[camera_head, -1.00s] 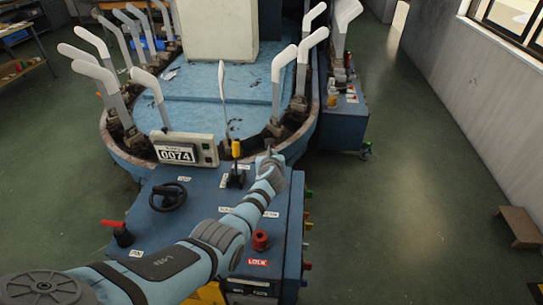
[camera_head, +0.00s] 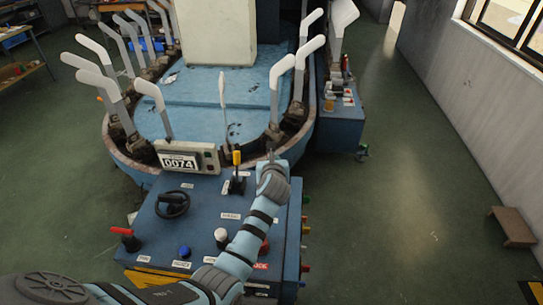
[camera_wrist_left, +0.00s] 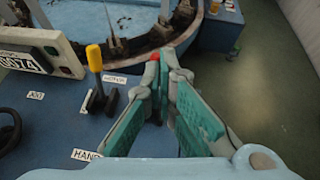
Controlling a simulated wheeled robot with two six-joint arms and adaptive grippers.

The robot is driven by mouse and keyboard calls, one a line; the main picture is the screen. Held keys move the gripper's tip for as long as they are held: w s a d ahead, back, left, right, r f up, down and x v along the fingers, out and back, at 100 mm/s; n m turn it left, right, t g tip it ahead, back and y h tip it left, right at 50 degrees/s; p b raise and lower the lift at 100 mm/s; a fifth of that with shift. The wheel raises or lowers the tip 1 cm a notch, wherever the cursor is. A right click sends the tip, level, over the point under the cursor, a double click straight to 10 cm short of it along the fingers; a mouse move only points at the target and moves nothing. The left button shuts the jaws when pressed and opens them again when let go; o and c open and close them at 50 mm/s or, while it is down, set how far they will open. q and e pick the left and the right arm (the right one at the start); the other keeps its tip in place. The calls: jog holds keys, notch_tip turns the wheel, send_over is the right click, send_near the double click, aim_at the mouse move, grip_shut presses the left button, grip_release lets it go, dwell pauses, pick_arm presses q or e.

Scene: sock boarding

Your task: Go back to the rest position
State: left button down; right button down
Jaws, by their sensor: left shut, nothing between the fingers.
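My left arm reaches in from the bottom left of the head view, across the blue control console (camera_head: 185,215). My left gripper (camera_head: 270,157) is at the console's far right corner, right of the yellow-topped lever (camera_head: 237,170). In the left wrist view my left gripper (camera_wrist_left: 166,62) has its green-padded fingers converging at the tips, shut with nothing held. The yellow lever (camera_wrist_left: 95,60) stands apart to its left. My right gripper is in neither view.
The boarding machine (camera_head: 195,95) with its ring of white sock forms (camera_head: 285,68) stands behind the console. A counter (camera_head: 178,162) reads 0074. A black handwheel (camera_head: 172,204) and red, blue and white knobs are on the console. Open floor (camera_head: 410,200) lies to the right.

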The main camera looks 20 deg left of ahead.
pick_arm(q)
jog(key=shift+s+d+r, duration=0.15)
jog(key=shift+d+r, duration=0.05)
jog(key=shift+r, duration=0.25)
jog(key=shift+s+a, duration=0.1)
